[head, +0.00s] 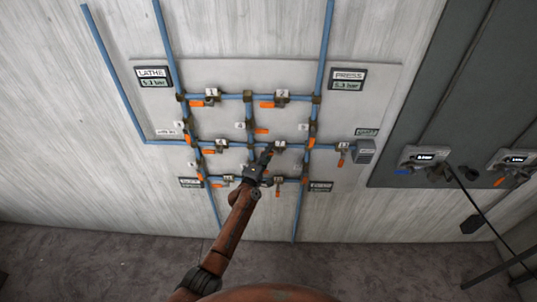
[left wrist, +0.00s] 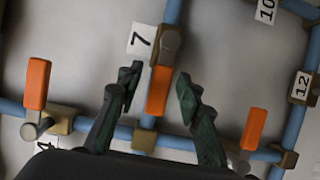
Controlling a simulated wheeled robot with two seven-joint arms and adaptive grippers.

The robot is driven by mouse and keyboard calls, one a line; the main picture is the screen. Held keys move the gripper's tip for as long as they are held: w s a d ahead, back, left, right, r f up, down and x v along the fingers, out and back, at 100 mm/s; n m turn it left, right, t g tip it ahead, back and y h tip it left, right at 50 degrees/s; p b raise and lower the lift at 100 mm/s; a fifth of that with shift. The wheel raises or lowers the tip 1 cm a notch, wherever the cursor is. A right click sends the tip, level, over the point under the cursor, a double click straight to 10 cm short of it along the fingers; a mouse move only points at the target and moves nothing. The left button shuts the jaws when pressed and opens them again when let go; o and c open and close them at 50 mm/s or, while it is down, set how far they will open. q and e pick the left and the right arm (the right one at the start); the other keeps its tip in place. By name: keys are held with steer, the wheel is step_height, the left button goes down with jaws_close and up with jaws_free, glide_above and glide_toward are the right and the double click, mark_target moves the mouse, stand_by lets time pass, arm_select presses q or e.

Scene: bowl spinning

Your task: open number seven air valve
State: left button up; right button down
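The number seven valve shows in the left wrist view as an orange handle (left wrist: 158,90) on a grey-brown pivot, beside a white tag marked 7 (left wrist: 141,40). The handle lies roughly along the blue pipe behind it. My left gripper (left wrist: 157,75) is open, one finger on each side of the handle, with a visible gap on both sides. In the head view my left gripper (head: 266,154) reaches into the middle of the pipe grid and partly covers the valve there. My right gripper is not in view.
Other orange-handled valves stand close by, one left of the fingers (left wrist: 37,84) and one right (left wrist: 253,129). A valve tagged 12 (left wrist: 301,85) is farther right. The pipe panel (head: 365,100) is on the wall. Grey cabinets (head: 440,95) stand at the right.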

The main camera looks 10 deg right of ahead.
arm_select(q)
steer(key=shift+s, duration=0.1)
steer(key=v, duration=0.7)
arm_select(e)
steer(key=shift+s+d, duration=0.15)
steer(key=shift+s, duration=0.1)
arm_select(q)
steer(key=shift+s+a+f, duration=0.1)
steer(key=shift+s+a, duration=0.05)
